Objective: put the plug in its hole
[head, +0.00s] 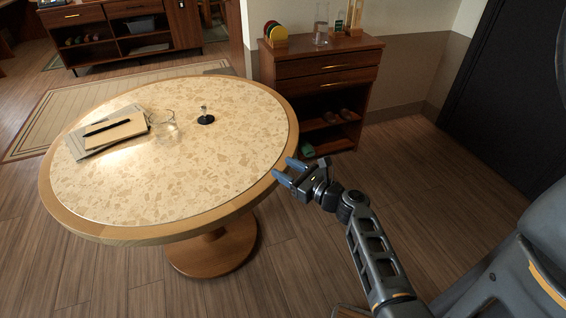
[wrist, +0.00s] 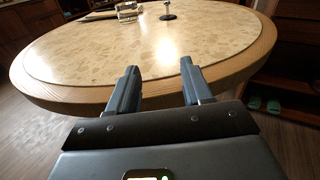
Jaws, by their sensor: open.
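A small piece with a black round base and a short shiny upright stem (head: 206,117) stands on the round table. It looks like the plug, but it is too small to be sure. It also shows in the wrist view (wrist: 168,12), at the far side of the tabletop. No hole can be made out in either view. My gripper (head: 281,167) is open and empty near the table's right edge, well apart from the small piece. In the wrist view, the two fingers (wrist: 159,68) point toward the table, spread apart.
The round table (head: 245,180) has a wooden rim and speckled top. A clear glass item (head: 165,121) and a notebook with a pen (head: 115,132) lie to the left. A wooden cabinet (head: 325,68) stands behind right. The near tabletop is clear.

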